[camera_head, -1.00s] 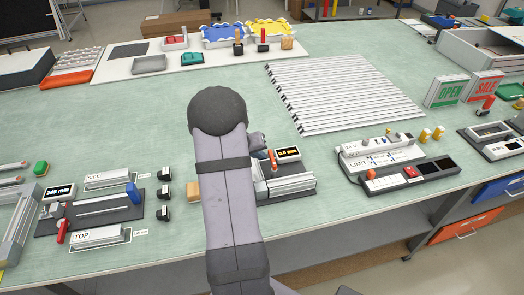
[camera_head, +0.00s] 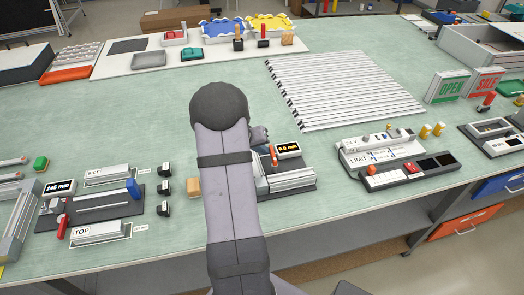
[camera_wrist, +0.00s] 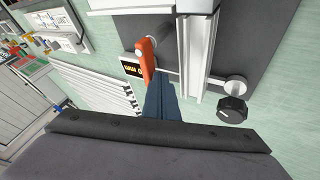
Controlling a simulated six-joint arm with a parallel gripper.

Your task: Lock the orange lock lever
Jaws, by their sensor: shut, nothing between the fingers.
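The orange lock lever (camera_wrist: 147,58) stands on a grey fixture with a silver rail (camera_wrist: 197,45) in the wrist view. In the head view the lever (camera_head: 274,154) shows just right of my arm, beside a small display. My gripper (camera_wrist: 157,82) is shut and empty, its dark blue fingers pointing at the lever's near end. The fingertips overlap that end in the wrist view; I cannot tell whether they touch it. In the head view my arm hides the fingers and part of the fixture (camera_head: 290,180).
A black knob (camera_wrist: 232,109) sits at the fixture's side in the wrist view. A wooden block (camera_head: 194,187) and several small black parts lie left of my arm. A control box (camera_head: 405,172) stands to the right, and slats (camera_head: 340,90) lie behind. Green bench top separates them.

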